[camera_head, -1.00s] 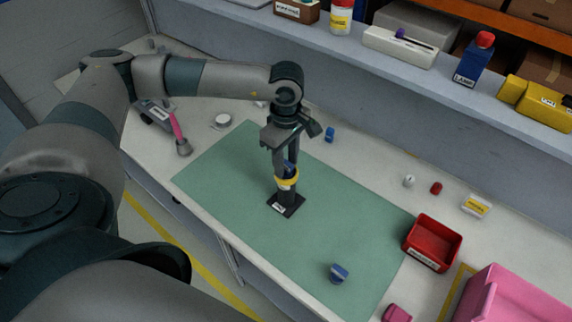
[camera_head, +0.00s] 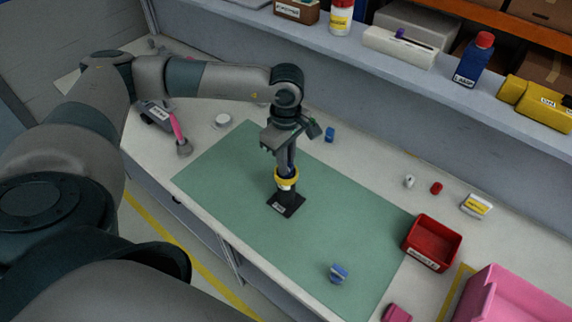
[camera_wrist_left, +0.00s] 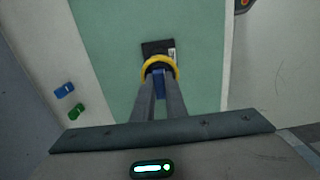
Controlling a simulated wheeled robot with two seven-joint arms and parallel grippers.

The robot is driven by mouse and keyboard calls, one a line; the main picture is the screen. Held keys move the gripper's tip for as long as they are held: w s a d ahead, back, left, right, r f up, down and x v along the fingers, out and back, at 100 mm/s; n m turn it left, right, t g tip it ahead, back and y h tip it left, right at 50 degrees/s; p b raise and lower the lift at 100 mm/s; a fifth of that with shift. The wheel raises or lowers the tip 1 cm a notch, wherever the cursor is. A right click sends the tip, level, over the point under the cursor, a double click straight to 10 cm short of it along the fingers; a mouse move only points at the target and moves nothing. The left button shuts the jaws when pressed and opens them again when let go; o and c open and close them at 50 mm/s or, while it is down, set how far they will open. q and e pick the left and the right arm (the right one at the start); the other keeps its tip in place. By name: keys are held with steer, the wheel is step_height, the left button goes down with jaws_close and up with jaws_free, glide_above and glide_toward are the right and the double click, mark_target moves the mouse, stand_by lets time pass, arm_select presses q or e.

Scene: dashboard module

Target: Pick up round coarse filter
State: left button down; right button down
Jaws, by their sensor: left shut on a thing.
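The round part with a yellow ring (camera_head: 287,174), which I take for the round coarse filter, is upright at the black stand (camera_head: 284,207) on the green mat. The ring also shows in the left wrist view (camera_wrist_left: 160,63), with a blue piece (camera_wrist_left: 159,84) inside it. My left gripper (camera_head: 286,170) points straight down from above, shut on the blue piece within the ring. Its fingers reach the ring in the left wrist view (camera_wrist_left: 160,80). The fingers hide part of the blue piece. I cannot tell whether the part still touches the stand. My right gripper is not in view.
The green mat (camera_head: 235,180) is mostly clear. A blue-and-white part (camera_head: 339,273) lies near its front edge. A red bin (camera_head: 433,242) and a pink bin (camera_head: 520,300) stand at right. A grey shelf (camera_head: 430,80) with bottles and boxes runs along the back.

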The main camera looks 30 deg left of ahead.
arm_select(q)
steer(key=shift+r+b, duration=0.8)
step_height(320, 180, up, 2)
steer(key=shift+d+r+b, duration=0.1)
steer(key=shift+r+b, duration=0.05)
steer(key=shift+b, duration=0.7)
steer(key=s+d+r+b, duration=0.4)
steer(key=s+d+r, duration=0.2)
steer(key=d, duration=0.3)
steer(key=shift+s+d+r+b, duration=0.15)
steer(key=shift+d+r+b, duration=0.2)
steer(key=shift+r, duration=0.25)
